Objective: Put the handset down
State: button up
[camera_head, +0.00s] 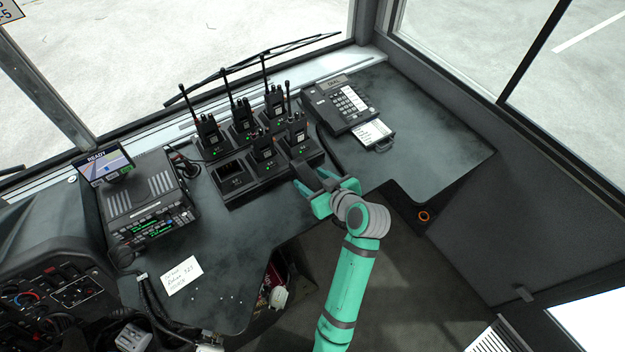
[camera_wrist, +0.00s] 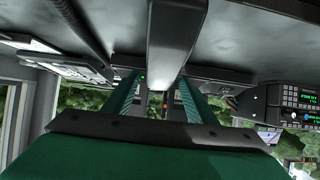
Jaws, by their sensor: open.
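The charger (camera_head: 258,188) holds several upright radios (camera_head: 243,118) with tall antennas; its front left slot is empty. A card tray (camera_head: 371,134) sticks out of the phone's front. A radio console (camera_head: 150,208) stands left. The desk is bare right of the phone.

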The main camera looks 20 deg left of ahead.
jog(key=shift+s+d+r, duration=0.1)
jog(key=shift+d+r, duration=0.05)
jog(key=shift+r, duration=0.2)
jog(key=v, duration=1.1)
jog(key=s+d+f+m+t+h, duration=0.5)
jog(key=s+f+m+h, duration=0.2)
jog(key=s+f+m, duration=0.5)
jog(key=s+d+r+t+h, duration=0.1)
jog(key=s+d+r, duration=0.1)
jog(key=s, duration=0.6)
jog(key=s+d+r+n+t+h, duration=0.1)
jog(key=s+d+r+t, duration=0.1)
jog(key=s, duration=0.7)
jog(key=shift+s+r+n, duration=0.15)
jog(key=shift+r+n, duration=0.15)
jog(key=shift+r, duration=0.55)
